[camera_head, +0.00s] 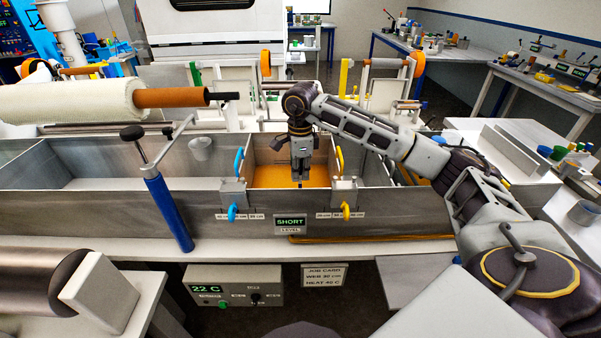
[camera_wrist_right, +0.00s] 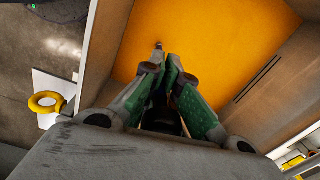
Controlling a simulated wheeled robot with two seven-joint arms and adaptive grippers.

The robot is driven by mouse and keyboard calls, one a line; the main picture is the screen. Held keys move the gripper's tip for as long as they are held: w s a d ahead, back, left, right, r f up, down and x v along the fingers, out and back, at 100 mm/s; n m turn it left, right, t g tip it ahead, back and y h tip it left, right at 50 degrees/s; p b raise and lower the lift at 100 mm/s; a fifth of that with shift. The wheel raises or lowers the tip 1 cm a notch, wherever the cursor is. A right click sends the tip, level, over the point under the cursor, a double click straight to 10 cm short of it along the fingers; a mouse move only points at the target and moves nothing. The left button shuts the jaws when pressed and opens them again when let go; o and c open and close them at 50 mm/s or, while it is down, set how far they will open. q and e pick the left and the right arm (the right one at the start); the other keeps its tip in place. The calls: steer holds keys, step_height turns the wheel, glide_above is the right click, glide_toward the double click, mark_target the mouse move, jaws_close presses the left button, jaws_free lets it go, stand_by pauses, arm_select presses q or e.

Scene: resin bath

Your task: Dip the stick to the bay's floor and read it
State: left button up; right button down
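The bay (camera_head: 262,178) is the trough section between two plates, with orange resin across its bottom. My right gripper (camera_head: 300,174) points down over the bay, between its walls. Its fingers are close together around a thin dark stick (camera_wrist_right: 158,46), whose tip shows beyond the fingertips in the right wrist view. The orange resin (camera_wrist_right: 200,35) lies behind the tip there. I cannot tell whether the tip touches the resin or the floor, and no marks on the stick can be read. My left gripper is not in view.
Blue (camera_head: 238,160) and yellow (camera_head: 340,160) handles flank the bay. A control box (camera_head: 234,286) shows 22 C. A job card (camera_head: 323,275) hangs below. A white roll (camera_head: 70,100) overhangs the left.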

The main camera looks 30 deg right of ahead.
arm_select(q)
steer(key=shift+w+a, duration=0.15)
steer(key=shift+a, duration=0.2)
arm_select(e)
steer(key=shift+s+f, duration=0.1)
steer(key=shift+f, duration=0.15)
